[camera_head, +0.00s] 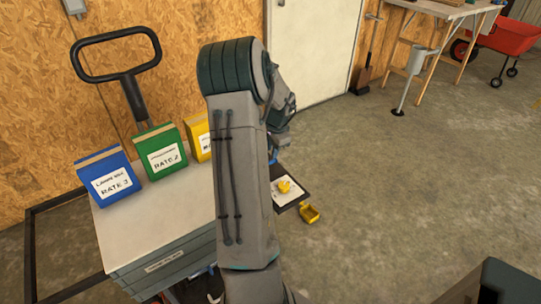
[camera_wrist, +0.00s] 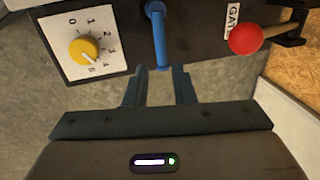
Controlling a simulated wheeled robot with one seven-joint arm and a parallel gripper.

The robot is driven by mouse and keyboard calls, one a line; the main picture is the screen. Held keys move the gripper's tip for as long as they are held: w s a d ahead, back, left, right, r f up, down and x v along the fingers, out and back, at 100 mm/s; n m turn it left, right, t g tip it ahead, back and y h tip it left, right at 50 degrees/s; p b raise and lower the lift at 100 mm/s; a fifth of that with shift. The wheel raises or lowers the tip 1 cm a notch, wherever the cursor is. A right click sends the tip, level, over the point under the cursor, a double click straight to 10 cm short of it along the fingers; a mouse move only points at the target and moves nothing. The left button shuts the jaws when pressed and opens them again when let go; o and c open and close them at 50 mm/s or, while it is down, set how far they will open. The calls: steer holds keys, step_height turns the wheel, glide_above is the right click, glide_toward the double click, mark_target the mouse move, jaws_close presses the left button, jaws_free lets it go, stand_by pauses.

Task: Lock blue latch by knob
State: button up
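The blue latch (camera_wrist: 160,40) shows at the top middle of the wrist view as a narrow blue bar on a dark panel (camera_wrist: 200,42). Its upper end is rounded and its lower end hangs at the panel's edge. My gripper (camera_wrist: 159,72) is open and empty, with one finger to each side of the latch's lower end. The fingertips are about level with that end, and I cannot tell whether they touch it.
A yellow dial (camera_wrist: 83,50) on a white numbered plate is left of the latch. A red ball-ended lever (camera_wrist: 246,39) is at its right, by a "GATE" label. Blue (camera_head: 108,178), green (camera_head: 160,152) and yellow (camera_head: 199,137) boxes stand left of my arm.

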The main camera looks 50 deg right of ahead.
step_height(320, 180, up, 7)
steer(key=s, duration=0.1)
steer(key=shift+s+a+r+p, duration=0.15)
steer(key=shift+s+a+p, duration=0.1)
steer(key=shift+p, duration=0.2)
steer(key=w+a+r+n+p, duration=0.25)
steer(key=a+r, duration=0.25)
steer(key=a, duration=0.3)
steer(key=w+a+r+n+y+p, duration=0.1)
steer(key=a+r+n+p, duration=0.1)
steer(key=a+r+n, duration=0.45)
steer(key=w+a+r+p, duration=0.2)
steer(key=a+r, duration=0.1)
steer(key=a, duration=0.7)
steer(key=s+a+r+n+p, duration=0.3)
steer(key=s+a+r+n, duration=0.1)
steer(key=a, duration=0.6)
steer(key=s+a+r+n+p, duration=0.3)
steer(key=s+a+n, duration=0.4)
steer(key=a, duration=0.3)
steer(key=shift+s+a+r+n+t+p, duration=0.3)
steer(key=shift+r+n+t+p, duration=0.1)
steer(key=shift+r+n, duration=0.5)
